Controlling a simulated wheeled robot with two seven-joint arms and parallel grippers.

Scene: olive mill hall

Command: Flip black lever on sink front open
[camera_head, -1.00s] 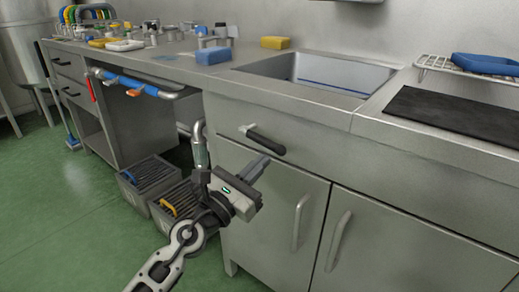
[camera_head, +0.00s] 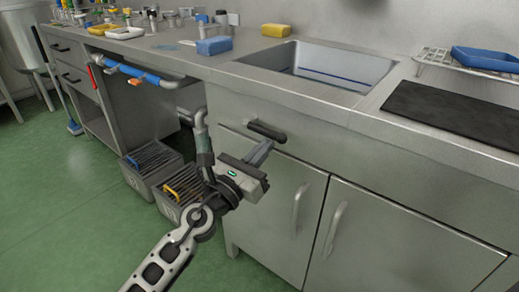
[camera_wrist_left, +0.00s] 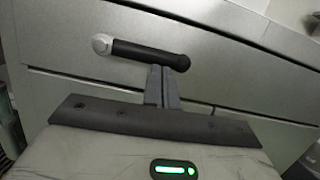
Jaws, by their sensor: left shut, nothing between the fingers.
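The black lever (camera_head: 267,131) is on the steel front below the sink. It lies lengthwise along the panel. In the left wrist view the black lever (camera_wrist_left: 147,52) runs from a silver pivot at its left end to a rounded free end at right. My left gripper (camera_head: 268,144) is shut and empty, its fingertips just below the lever's right half. In the left wrist view the gripper tips (camera_wrist_left: 163,70) meet the lever's lower edge near the free end; I cannot tell if they touch. My right gripper is not in view.
The sink basin (camera_head: 330,65) is above the lever. Cabinet doors with a handle (camera_head: 299,207) are below. Crates (camera_head: 150,168) and a pipe (camera_head: 201,130) are left of the cabinet. A blue sponge (camera_head: 214,46) and a black mat (camera_head: 455,113) lie on the counter.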

